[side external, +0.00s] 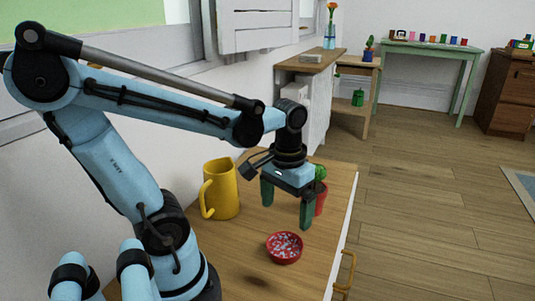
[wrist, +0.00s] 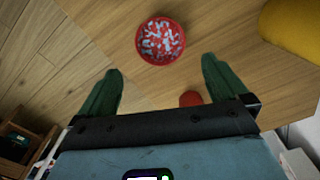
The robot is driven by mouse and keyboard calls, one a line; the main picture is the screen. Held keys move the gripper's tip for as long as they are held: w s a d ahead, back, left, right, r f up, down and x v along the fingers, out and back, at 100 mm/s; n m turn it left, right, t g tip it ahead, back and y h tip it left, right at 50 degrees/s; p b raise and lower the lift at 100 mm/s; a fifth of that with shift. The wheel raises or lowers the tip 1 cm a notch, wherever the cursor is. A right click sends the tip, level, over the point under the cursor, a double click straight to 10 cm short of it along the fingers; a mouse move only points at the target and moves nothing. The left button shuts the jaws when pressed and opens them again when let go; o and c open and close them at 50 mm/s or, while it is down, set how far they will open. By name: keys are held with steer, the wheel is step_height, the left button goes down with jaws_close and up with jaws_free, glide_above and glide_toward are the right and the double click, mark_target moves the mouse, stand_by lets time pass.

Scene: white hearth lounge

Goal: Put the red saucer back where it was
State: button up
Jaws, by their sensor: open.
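The red saucer (side external: 284,248) looks like a small shallow red bowl with a pale speckled inside. It lies flat on the wooden tabletop (side external: 240,262) near the front. In the wrist view the saucer (wrist: 160,41) is just beyond my fingertips, with nothing gripping it. My gripper (side external: 287,208) is open and empty, its green fingers pointing down above the table, a little behind the saucer. In the wrist view both fingers of my gripper (wrist: 162,68) are spread apart.
A yellow pitcher (side external: 225,188) stands left of my gripper. A cactus in a red pot (side external: 321,198) stands just behind my right finger, partly hidden. The table's right edge drops to the floor. Bare tabletop surrounds the saucer.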

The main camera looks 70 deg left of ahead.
steer(key=w+d+r+m+t, duration=0.3)
steer(key=w+d+m+t, duration=0.1)
steer(key=t, duration=0.3)
steer(key=shift+w+m, duration=0.3)
steer(key=shift+w, duration=0.25)
steer(key=shift+d, duration=0.1)
